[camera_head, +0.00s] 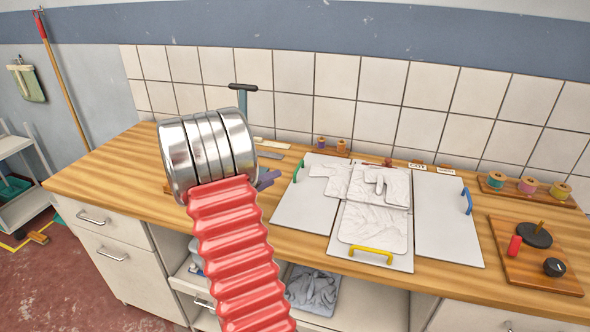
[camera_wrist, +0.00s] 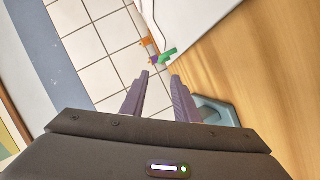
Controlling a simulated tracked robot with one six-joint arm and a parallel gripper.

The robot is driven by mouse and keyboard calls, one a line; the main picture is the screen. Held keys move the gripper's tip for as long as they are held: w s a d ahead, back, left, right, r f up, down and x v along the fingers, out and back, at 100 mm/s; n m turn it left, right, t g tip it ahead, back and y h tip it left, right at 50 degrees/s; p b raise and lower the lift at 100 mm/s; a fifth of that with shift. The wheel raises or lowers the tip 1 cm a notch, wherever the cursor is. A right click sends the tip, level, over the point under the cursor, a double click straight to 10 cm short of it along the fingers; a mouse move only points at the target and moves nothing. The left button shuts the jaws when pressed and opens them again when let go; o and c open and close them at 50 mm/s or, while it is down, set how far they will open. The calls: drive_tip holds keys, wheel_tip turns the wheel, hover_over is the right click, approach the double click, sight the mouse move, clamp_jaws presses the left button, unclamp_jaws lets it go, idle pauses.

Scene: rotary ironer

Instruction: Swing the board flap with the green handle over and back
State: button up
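The folding board lies on the wooden counter. Its left flap (camera_head: 302,212) lies flat, with the green handle (camera_head: 298,171) on its outer left edge. A crumpled white garment (camera_head: 375,225) lies on the middle panel and reaches over part of the left flap. My gripper (camera_head: 268,178) is mostly hidden behind my red arm in the head view, left of the green handle. In the wrist view my gripper (camera_wrist: 160,75) is open and empty. The green handle (camera_wrist: 168,54) shows just beyond its fingertips, apart from them, at the edge of the white flap (camera_wrist: 190,18).
The middle panel has a yellow handle (camera_head: 371,256), the right flap (camera_head: 446,220) a blue one (camera_head: 467,201). A teal tool with a black grip (camera_head: 243,88) stands behind my arm. Thread spools (camera_head: 527,185) and a wooden board with a knob (camera_head: 540,255) are at the right.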

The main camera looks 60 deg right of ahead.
drive_tip(key=shift+d+f, duration=0.25)
drive_tip(key=shift+d, duration=0.15)
drive_tip(key=shift+d, duration=0.1)
drive_tip(key=x, duration=1.3)
drive_tip(key=shift+s+d, duration=0.1)
drive_tip(key=shift+d, duration=0.2)
clamp_jaws()
idle(0.3)
